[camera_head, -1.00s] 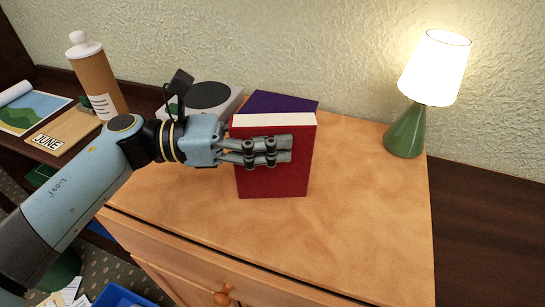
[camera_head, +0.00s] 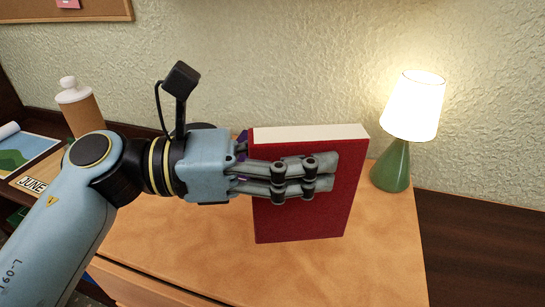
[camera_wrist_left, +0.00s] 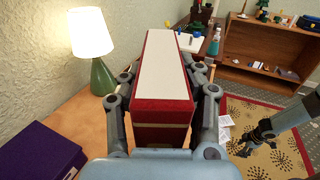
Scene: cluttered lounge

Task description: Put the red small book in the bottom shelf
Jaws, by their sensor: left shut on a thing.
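The red book (camera_head: 325,215), with a cream page edge on top, is upright in the head view. My left gripper (camera_head: 290,178) is shut on it, with fingers across its broad face. The book looks raised above the wooden cabinet top (camera_head: 210,265). In the left wrist view the red book (camera_wrist_left: 162,103) sits between both fingers. A low wooden shelf unit (camera_wrist_left: 262,72) stands across the room there; I cannot tell whether it is the task's shelf. My right arm's gripper (camera_wrist_left: 245,148) shows small at the right, and its jaws are unclear.
A lit lamp with a green base (camera_head: 393,168) stands right of the red book. A purple book (camera_wrist_left: 38,152) lies at lower left in the wrist view. A capped brown bottle (camera_head: 80,108) stands at left in the head view. A patterned rug (camera_wrist_left: 262,160) covers the floor.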

